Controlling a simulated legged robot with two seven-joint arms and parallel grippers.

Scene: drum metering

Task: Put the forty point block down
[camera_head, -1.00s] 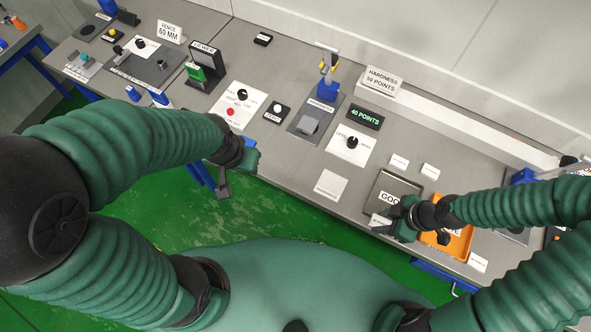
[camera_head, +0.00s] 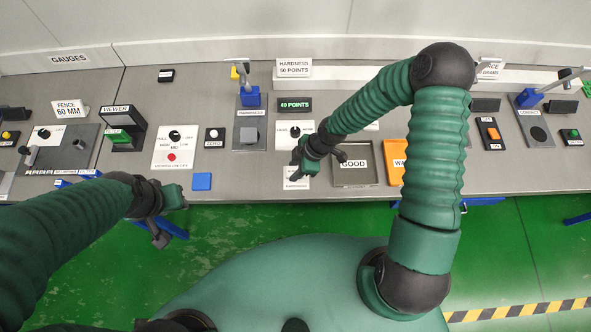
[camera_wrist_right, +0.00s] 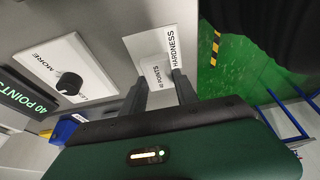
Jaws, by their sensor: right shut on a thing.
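My right gripper (camera_head: 299,168) is over a white card (camera_head: 296,183) at the table's front edge, left of the GOOD tray. In the right wrist view its two fingers (camera_wrist_right: 158,88) are shut on a small white block marked 40 POINTS (camera_wrist_right: 159,73). The block is over the white card marked HARDNESS (camera_wrist_right: 148,48); whether they touch I cannot tell. The block is hardly visible in the head view. My left gripper (camera_head: 161,238) hangs in front of the table at the left; its opening does not show clearly.
A dial panel (camera_head: 295,130) and a lit 40 POINTS display (camera_head: 295,104) stand behind the right gripper. The hardness tester (camera_head: 250,125) is to their left. The GOOD tray (camera_head: 355,184) and an orange tray (camera_head: 396,170) lie to the right. A blue square (camera_head: 202,181) lies near the front edge.

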